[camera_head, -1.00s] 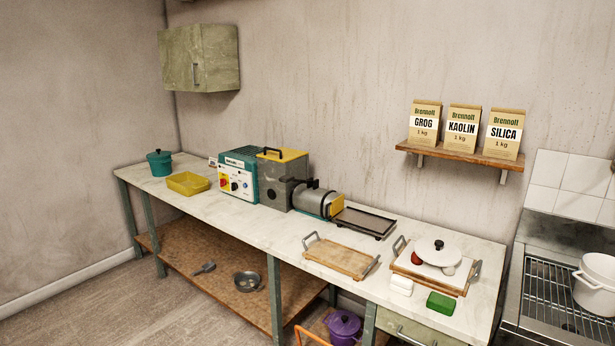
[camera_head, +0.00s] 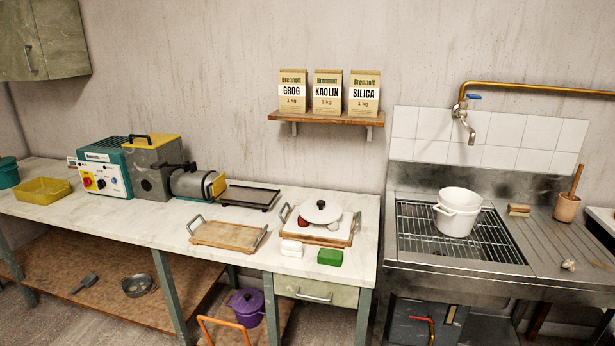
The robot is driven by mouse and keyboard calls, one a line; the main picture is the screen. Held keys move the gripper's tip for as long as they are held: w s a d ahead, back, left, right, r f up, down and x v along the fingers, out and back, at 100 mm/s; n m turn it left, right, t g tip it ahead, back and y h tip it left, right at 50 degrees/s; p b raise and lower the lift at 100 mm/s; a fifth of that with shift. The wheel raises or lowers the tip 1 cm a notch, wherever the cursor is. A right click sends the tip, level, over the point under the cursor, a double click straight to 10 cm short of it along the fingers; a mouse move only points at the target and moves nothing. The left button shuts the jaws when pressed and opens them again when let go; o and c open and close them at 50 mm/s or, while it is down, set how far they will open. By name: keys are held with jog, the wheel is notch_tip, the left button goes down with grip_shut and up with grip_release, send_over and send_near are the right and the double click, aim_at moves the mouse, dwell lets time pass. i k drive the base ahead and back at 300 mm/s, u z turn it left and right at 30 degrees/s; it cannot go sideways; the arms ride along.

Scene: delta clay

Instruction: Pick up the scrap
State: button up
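A small pale lump (camera_head: 568,265), which may be the scrap, lies on the ridged steel drainboard (camera_head: 540,246) right of the sink. It is too small to tell its material. A reddish lump (camera_head: 303,223) shows partly under a round white lid-like disc (camera_head: 321,211) on a wooden tray with handles (camera_head: 317,239) on the counter. My gripper is not in view.
A white pot (camera_head: 457,213) stands on the sink grate (camera_head: 417,236). A sponge or brush (camera_head: 519,209) and a mortar with pestle (camera_head: 567,207) sit on the drainboard. A brass tap (camera_head: 463,124) juts over the sink. A clay machine (camera_head: 155,165) and empty wooden tray (camera_head: 228,235) stand on the counter.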

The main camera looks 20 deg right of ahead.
aim_at(568, 264)
jog(key=u, duration=1.6)
jog(key=k, duration=0.05)
jog(key=z, duration=2.65)
